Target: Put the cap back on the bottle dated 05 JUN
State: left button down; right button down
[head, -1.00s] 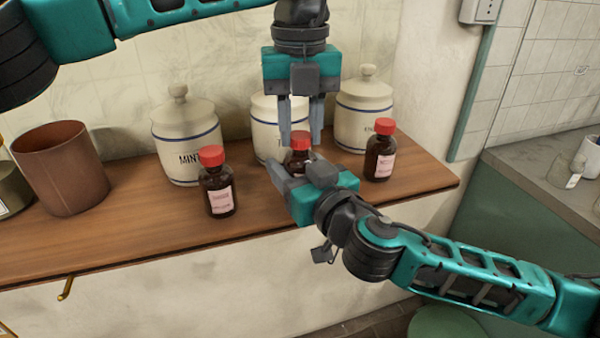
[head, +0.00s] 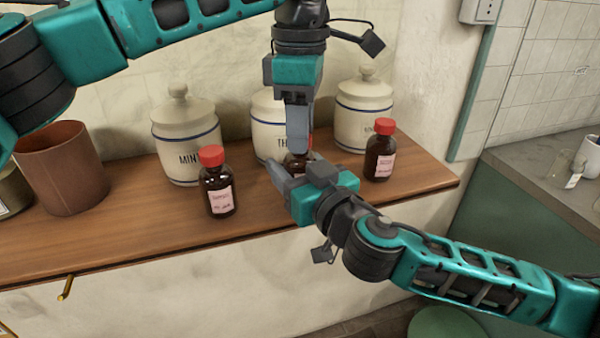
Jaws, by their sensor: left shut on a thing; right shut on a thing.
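Three dark brown bottles with pale labels stand on the wooden shelf. The middle bottle (head: 300,158) is mostly hidden by my grippers. My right gripper (head: 285,170) is shut on its body from the front right. My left gripper (head: 299,145) points straight down from above, shut on its red cap (head: 310,143), of which only a sliver shows. Whether the cap sits fully down on the neck is hidden. The left bottle (head: 218,192) and the right bottle (head: 380,157) both wear red caps. The label dates are too small to read.
Three white lidded jars stand behind the bottles: a left jar (head: 186,135), a middle jar (head: 267,130) and a right jar (head: 363,110). A brown pot (head: 62,168) stands at the left. The wooden shelf (head: 130,230) is clear at its front left.

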pick_arm(q)
jog(key=m, duration=0.5)
jog(key=c, duration=0.8)
grip_release()
jog(key=shift+r, duration=2.25)
jog(key=shift+c, duration=0.2)
